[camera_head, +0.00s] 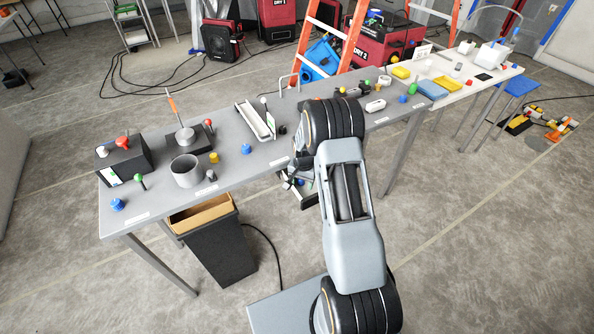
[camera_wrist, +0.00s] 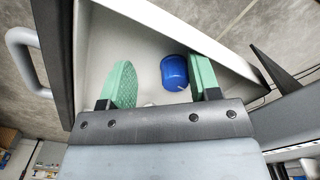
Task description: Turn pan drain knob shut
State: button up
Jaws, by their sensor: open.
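In the wrist view, a blue cylindrical knob (camera_wrist: 174,72) sits against a pale pan-like surface (camera_wrist: 112,40). I take it for the pan drain knob, though no label on it is readable. My gripper (camera_wrist: 163,80) is open, with its green finger pads on either side of the knob. The knob is closer to the right pad, with a clear gap to the left one. Whether the right pad touches it I cannot tell. In the head view my arm hides most of this spot.
A grey bench (camera_head: 225,185) with several colored knobs runs along my front. A grey cup (camera_head: 185,172) and a long white tray (camera_head: 253,121) stand on it. A black bin (camera_head: 222,250) is below. An orange ladder (camera_head: 309,45) stands behind. A pale loop handle (camera_wrist: 22,62) is at wrist-view left.

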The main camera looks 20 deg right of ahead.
jog(key=m+p, duration=0.2)
jog(key=m, duration=0.1)
jog(key=m+p, duration=0.1)
jog(key=shift+d+r+m, duration=0.15)
jog(key=shift+r+m, duration=0.1)
jog(key=shift+m, duration=0.05)
notch_tip(320, 180, up, 13)
jog(key=b, duration=0.2)
jog(key=s+a+r+n+t+b, duration=0.1)
jog(key=s+a+r+n, duration=0.2)
jog(key=s, duration=0.2)
jog(key=s+a+r+n+t+b, duration=0.1)
jog(key=s+a+r+n+b, duration=0.1)
jog(key=s, duration=0.4)
jog(key=s+a+r+n+b, duration=0.1)
jog(key=s+a+r+n, duration=0.3)
jog(key=s+r+n, duration=0.1)
jog(key=shift+s+a+r+n+t+b, duration=0.3)
jog(key=shift+s+r+n+t+b, duration=0.05)
jog(key=shift+s+r+n+t, duration=0.05)
